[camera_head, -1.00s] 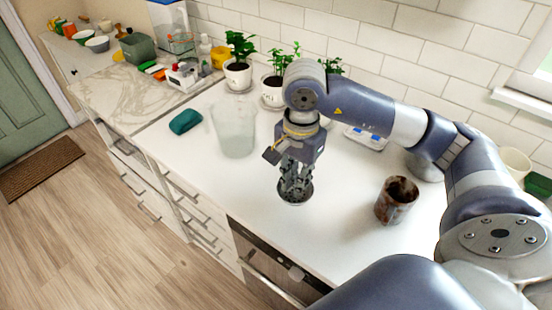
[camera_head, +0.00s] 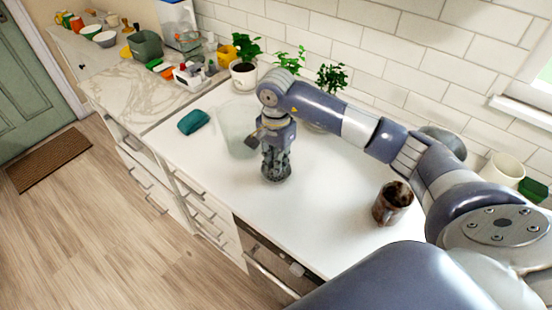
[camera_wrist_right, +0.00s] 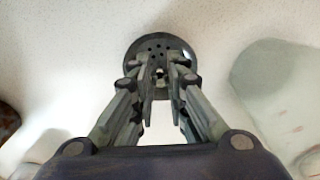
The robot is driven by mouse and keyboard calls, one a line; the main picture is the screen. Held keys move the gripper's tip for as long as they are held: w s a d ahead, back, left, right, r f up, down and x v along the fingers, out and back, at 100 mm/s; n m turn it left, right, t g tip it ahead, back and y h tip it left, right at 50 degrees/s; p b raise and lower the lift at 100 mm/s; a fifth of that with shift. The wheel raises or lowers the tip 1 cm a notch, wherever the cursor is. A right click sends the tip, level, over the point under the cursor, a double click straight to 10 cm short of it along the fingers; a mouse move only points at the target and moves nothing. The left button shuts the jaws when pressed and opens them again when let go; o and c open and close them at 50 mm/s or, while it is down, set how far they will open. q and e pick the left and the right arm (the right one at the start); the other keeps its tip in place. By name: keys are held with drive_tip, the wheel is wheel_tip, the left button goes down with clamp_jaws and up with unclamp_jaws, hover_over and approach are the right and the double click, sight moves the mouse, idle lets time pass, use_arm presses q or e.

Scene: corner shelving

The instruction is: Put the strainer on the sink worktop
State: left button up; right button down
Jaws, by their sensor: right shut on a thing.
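The strainer is a small, dark, round metal piece with holes in its middle (camera_wrist_right: 147,47). In the head view (camera_head: 277,179) it is mostly hidden by the fingers. My right gripper (camera_head: 275,170) points down over the white worktop (camera_head: 330,215) and is shut on the strainer. In the wrist view the fingertips (camera_wrist_right: 161,84) meet at the strainer's near side. I cannot tell if the strainer touches the worktop. No sink shows; a marble-topped counter (camera_head: 135,95) lies to the left. My left gripper is not in view.
A clear pitcher (camera_head: 237,130) stands close to the left of my right gripper. A teal object (camera_head: 193,121) lies further left, a brown mug (camera_head: 391,204) stands right. Potted plants (camera_head: 244,72) line the back wall. The front of the white worktop is clear.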

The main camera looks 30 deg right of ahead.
drive_tip(key=shift+f, duration=0.2)
drive_tip(key=shift+f, duration=0.1)
drive_tip(key=shift+f, duration=0.15)
drive_tip(key=c, duration=1.6)
unclamp_jaws()
